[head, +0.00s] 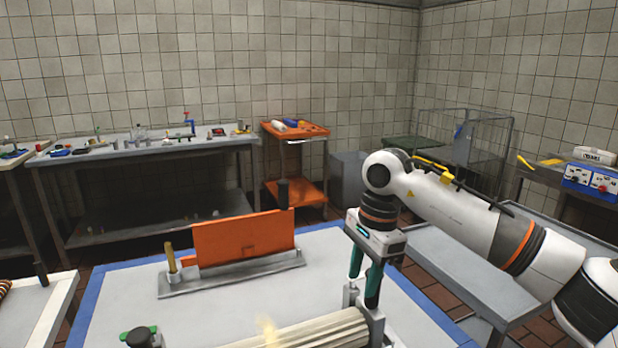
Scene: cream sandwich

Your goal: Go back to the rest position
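My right arm comes in from the right, and its gripper (363,290) points down over the right part of the blue-edged worktable (130,290). Its two dark green fingers are apart with a gap between them. The fingertips are close to a metal bracket (374,325) at the right end of a pale ribbed piece (310,335). I cannot tell whether they touch it. Nothing shows held between the fingers. My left gripper is not in view.
An orange upright board (244,237) stands in a grey base on the table. A dark knob (140,337) is at the front left. A grey bench (470,275) lies under my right arm. An orange cart (296,165) and a long steel table (150,148) stand by the back wall.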

